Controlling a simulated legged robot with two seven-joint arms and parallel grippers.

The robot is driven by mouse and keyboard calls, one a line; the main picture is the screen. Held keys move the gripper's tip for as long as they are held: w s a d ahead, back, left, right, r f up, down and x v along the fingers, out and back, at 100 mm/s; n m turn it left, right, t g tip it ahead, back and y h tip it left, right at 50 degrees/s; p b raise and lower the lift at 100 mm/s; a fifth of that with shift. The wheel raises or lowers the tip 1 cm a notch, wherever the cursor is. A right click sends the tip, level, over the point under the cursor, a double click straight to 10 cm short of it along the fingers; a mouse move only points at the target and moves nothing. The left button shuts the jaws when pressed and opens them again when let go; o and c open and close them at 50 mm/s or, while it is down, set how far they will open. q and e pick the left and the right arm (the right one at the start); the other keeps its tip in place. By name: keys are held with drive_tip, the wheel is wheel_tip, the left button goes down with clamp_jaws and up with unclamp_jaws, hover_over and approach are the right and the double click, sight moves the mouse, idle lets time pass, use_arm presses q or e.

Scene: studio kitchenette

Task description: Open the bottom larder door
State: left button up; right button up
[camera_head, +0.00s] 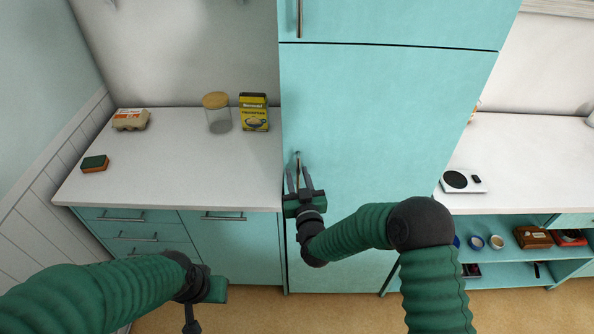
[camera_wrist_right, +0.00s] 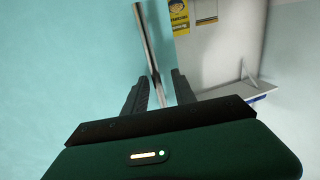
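The bottom larder door (camera_head: 400,120) is a tall turquoise panel in the middle of the head view and looks shut. Its slim vertical metal handle (camera_head: 298,158) is near the door's left edge. My right gripper (camera_head: 298,177) is at the handle with its fingers apart. In the right wrist view the handle (camera_wrist_right: 146,40) runs down between the two open fingers (camera_wrist_right: 162,88), with gaps beside it; its lower end is hidden. My left gripper (camera_head: 197,318) is low at the left, away from the door, its fingers partly cut off by the frame.
The upper larder door (camera_head: 400,18) with its own handle (camera_head: 299,18) is above. The left counter (camera_head: 165,165) holds an egg carton (camera_head: 131,119), a sponge (camera_head: 95,164), a jar (camera_head: 217,118) and a yellow box (camera_head: 254,112). Right are a scale (camera_head: 463,181) and open shelves (camera_head: 510,268).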

drive_tip(key=shift+w, duration=0.55)
drive_tip(key=shift+s+d, duration=0.1)
drive_tip(key=shift+c, duration=0.9)
clamp_jaws()
